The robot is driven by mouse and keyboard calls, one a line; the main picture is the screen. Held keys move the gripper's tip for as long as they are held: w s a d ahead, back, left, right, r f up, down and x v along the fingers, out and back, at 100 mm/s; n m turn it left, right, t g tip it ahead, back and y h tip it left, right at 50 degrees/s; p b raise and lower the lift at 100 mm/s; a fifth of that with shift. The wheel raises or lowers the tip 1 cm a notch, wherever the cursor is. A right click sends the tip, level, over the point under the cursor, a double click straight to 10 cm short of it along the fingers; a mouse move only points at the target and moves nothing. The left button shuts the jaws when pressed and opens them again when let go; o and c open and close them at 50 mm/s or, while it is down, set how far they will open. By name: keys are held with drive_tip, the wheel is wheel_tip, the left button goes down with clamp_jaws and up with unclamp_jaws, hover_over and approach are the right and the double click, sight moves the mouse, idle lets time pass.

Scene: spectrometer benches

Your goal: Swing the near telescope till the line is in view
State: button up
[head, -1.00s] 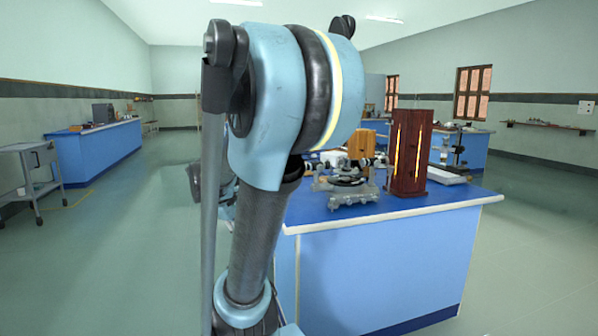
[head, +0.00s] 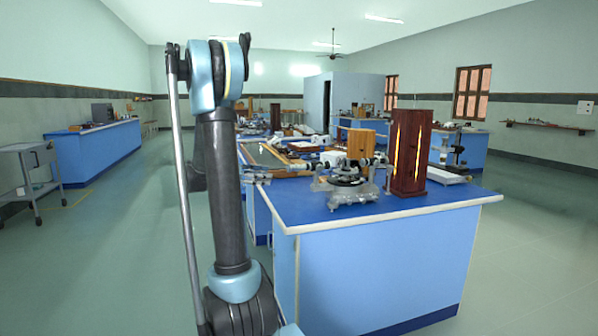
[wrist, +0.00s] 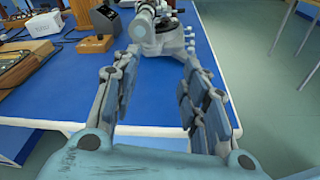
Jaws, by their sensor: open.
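The spectrometer stands on the blue bench (head: 460,192), its grey base (head: 345,190) near the front edge. Its near telescope (head: 302,166) is a pale tube reaching left from the dark round table. In the wrist view the telescope (wrist: 143,22) points towards me, at the top centre, above the grey base (wrist: 165,42). My gripper (wrist: 160,62) is open and empty, its two fingers spread over the bench edge. The telescope's end lies just beyond the fingertips, between their lines, and I see no contact. In the head view my arm hides most of the gripper.
A dark red lamp housing (head: 420,150) with a glowing slit stands right of the spectrometer, and a wooden block (head: 361,144) behind it. Floor (wrist: 245,50) right of the bench is clear.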

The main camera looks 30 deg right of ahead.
sight(301, 168)
drive_tip(key=shift+n+g+h, duration=0.5)
drive_tip(key=shift+g+h, duration=0.1)
drive_tip(key=shift+h, duration=0.3)
drive_tip(key=d, duration=1.8)
drive_tip(key=shift+w+r, duration=0.15)
drive_tip(key=shift+r, duration=0.15)
clamp_jaws()
